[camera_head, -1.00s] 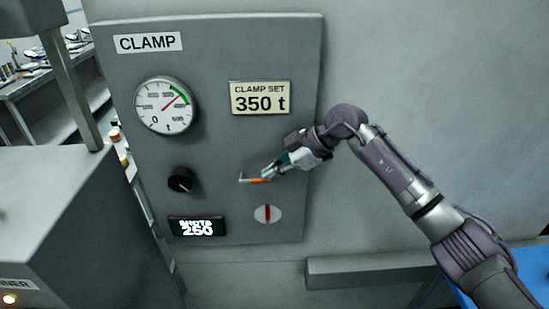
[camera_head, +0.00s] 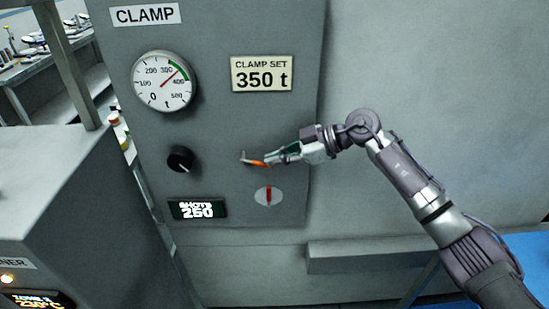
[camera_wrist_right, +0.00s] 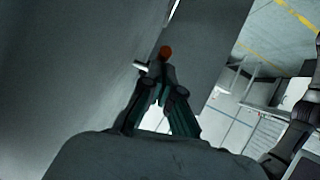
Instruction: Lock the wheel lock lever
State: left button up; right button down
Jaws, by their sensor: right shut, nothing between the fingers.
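The lever (camera_head: 253,161) is a small metal arm with an orange grip on the grey clamp panel. It slopes slightly down to the right. Below it is a white round indicator (camera_head: 268,196) with an upright red bar. My right gripper (camera_head: 269,160) is shut and empty, its fingertips at the right end of the orange grip. In the right wrist view, the closed fingertips (camera_wrist_right: 160,70) sit just below the orange grip end (camera_wrist_right: 165,51); whether they touch it is unclear. My left gripper is out of view.
The panel also carries a gauge (camera_head: 164,81), a black knob (camera_head: 180,159), a CLAMP SET 350 t plate (camera_head: 262,74) and a shots display (camera_head: 197,209). A grey ledge (camera_head: 365,256) juts out below right. A grey cabinet (camera_head: 75,190) stands at the left.

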jog(key=f+y+b, duration=0.4)
jog(key=y+b, duration=0.1)
jog(key=a+f+m+y+b, duration=0.1)
jog(key=f+y+b, duration=0.1)
jog(key=y+b, duration=0.1)
jog(key=shift+a+f+t, duration=0.1)
jog(key=shift+f+t, duration=0.05)
jog(key=shift+t, duration=0.25)
jog(key=shift+a+f+y+b, duration=0.2)
jog(key=shift+a+y+b, duration=0.05)
jog(key=shift+y+b, duration=0.35)
jog(key=shift+a+f, duration=0.35)
jog(key=shift+a, duration=0.15)
jog(key=shift+a+f+b, duration=0.1)
jog(key=shift+a+b, duration=0.05)
jog(key=shift+b, duration=0.15)
